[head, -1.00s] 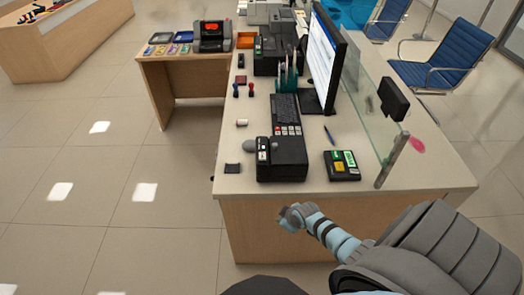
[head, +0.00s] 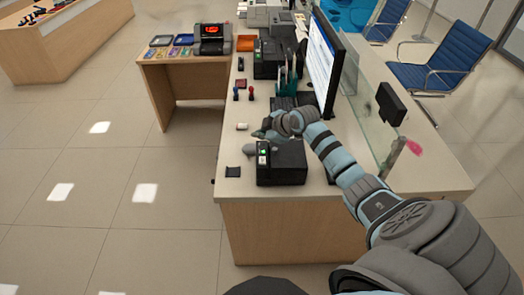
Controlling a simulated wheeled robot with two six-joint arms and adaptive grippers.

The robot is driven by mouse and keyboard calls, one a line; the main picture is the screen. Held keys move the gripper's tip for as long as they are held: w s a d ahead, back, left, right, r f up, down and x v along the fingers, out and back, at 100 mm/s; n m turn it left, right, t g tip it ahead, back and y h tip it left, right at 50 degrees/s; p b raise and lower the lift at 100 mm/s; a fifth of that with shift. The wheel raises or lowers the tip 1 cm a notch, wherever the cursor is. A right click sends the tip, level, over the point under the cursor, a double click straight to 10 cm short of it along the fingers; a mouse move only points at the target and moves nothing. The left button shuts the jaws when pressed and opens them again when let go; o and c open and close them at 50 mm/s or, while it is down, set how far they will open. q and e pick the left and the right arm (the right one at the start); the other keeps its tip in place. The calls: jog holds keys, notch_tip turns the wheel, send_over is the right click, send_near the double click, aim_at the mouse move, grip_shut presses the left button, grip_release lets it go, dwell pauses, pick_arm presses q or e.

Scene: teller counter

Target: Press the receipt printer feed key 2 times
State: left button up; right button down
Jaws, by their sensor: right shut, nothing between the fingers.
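A black box-shaped device (head: 284,168), which looks like the receipt printer, stands at the front of the counter. Its left side carries a narrow panel (head: 262,158) with a lit green spot and pale keys; I cannot tell which is the feed key. My right gripper (head: 259,134) reaches in from the right, shut and empty, over the back of this device near the panel's far end. I cannot tell whether it touches anything. My arm hides part of the keyboard behind. My left gripper is not in view.
A similar black device (head: 266,60) stands farther back. A monitor (head: 322,62) and a glass screen (head: 362,115) stand at the right.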

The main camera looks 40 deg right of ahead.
jog(key=b, duration=0.8)
send_over(261, 161)
notch_tip(261, 161, down, 8)
jog(key=shift+f, duration=0.45)
dwell(0.6)
jog(key=shift+f, duration=0.4)
jog(key=shift+f+b, duration=0.45)
dwell(0.5)
jog(key=shift+r+p, duration=0.9)
